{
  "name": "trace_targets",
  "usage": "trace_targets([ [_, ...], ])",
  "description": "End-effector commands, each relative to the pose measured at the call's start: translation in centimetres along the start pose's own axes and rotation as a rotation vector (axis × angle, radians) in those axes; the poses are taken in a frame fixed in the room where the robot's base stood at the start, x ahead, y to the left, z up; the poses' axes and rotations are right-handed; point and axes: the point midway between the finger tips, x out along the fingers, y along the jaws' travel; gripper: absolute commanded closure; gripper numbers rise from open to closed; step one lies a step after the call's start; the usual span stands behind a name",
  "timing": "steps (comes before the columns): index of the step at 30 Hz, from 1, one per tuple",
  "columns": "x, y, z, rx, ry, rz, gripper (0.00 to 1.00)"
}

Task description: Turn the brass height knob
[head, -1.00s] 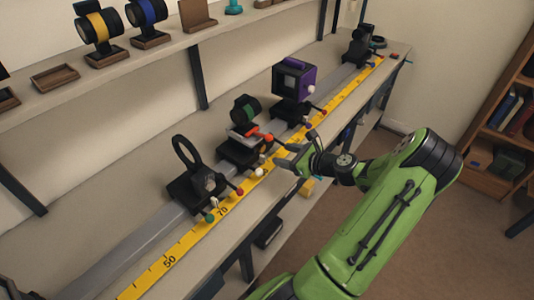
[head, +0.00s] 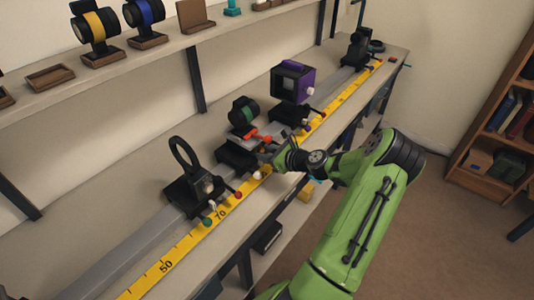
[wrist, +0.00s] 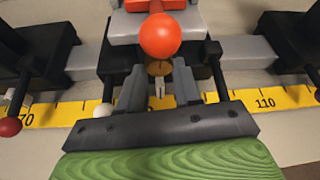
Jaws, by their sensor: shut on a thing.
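The brass height knob (wrist: 158,68) shows in the wrist view below an orange ball (wrist: 160,36), on the front of a dark carriage on the rail. My gripper (wrist: 159,82) is shut on the knob, with a grey finger on either side of it. The fingers hide part of it. In the head view my gripper (head: 272,154) reaches the front of the carriage (head: 237,154), which carries a red clamp (head: 250,132) and a green-banded lens (head: 243,111). The knob cannot be made out there.
A ring-holder carriage (head: 190,188) stands to the left on the rail and a purple box (head: 291,83) to the right. A white-tipped lever (wrist: 103,110) is close to my left finger. A yellow ruler (head: 185,243) runs along the rail's front.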

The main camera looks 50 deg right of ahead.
Motion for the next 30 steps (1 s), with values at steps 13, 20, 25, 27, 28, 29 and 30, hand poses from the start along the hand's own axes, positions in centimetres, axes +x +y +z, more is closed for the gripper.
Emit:
trace_targets([
  [13,0.02,0.14,-0.01,-0.076,0.0,-0.029,0.97],
  [20,0.07,0.28,-0.17,-0.227,0.0,-0.092,0.97],
  [25,0.14,0.37,-0.28,-0.354,-0.001,-0.145,0.97],
  [27,0.14,0.4,-0.34,-0.405,0.0,-0.166,0.97],
  [28,0.14,0.4,-0.33,-0.425,-0.001,-0.175,0.97],
  [29,0.15,0.41,-0.35,-0.444,-0.001,-0.183,0.97],
  [30,0.16,0.41,-0.38,-0.469,0.0,-0.194,0.97],
])
